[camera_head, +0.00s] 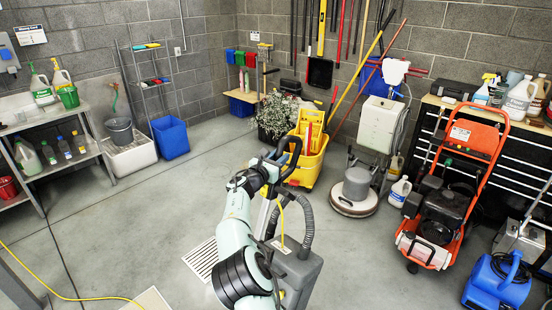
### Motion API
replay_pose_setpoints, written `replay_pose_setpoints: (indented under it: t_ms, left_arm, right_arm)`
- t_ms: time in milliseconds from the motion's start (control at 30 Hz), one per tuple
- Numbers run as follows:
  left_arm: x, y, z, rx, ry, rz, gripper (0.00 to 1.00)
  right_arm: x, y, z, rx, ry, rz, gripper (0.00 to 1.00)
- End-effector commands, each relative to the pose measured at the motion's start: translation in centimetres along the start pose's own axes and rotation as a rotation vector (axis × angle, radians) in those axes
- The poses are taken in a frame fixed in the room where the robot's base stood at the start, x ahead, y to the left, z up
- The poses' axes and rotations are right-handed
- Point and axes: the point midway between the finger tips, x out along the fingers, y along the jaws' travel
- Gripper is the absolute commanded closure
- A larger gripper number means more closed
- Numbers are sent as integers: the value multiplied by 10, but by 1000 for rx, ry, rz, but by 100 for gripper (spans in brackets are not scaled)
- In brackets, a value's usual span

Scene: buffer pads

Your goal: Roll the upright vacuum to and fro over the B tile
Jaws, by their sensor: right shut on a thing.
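The upright vacuum (300,268) stands at the lower middle, with a grey body, a ribbed dark hose and a black loop handle (294,150). My right gripper (275,165) is at the handle and shut on it; my wrist hides part of the grip. My right arm covers the left side of the vacuum, and its floor head is out of sight. A pale flat tile (148,299) is cut off by the bottom edge; I can read no letter on it and cannot tell whether it is the B tile. My left gripper is not in view.
A floor drain grate (201,259) lies left of the vacuum. A yellow mop bucket (312,163), a floor buffer (355,195) and an orange pressure washer (440,215) stand behind and right. A yellow cord (75,298) crosses the lower left floor. The left-middle floor is clear.

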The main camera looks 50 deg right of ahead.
Motion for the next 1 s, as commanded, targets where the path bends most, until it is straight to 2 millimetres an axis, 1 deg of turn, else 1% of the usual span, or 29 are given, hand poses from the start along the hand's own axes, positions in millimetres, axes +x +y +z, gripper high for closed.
replay_pose_setpoints:
  t_ms: [33,267,300,333,633,733,867,1000]
  left_arm:
    - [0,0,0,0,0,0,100]
    - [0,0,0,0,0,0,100]
    - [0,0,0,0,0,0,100]
    - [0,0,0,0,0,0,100]
    - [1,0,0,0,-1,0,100]
    - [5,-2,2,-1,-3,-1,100]
    - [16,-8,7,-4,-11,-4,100]
    - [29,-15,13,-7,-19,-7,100]
  right_arm:
    - [3,-3,8,0,-14,-4,100]
    - [3,-3,8,0,-14,-4,100]
    - [2,-2,8,0,-14,-4,55]
    - [2,-2,7,0,-13,-4,47]
    - [0,-1,2,0,-5,-1,47]
    - [-7,0,1,0,-4,0,47]
    - [-25,0,-2,2,-1,2,47]
    - [-54,0,-2,1,-1,3,47]
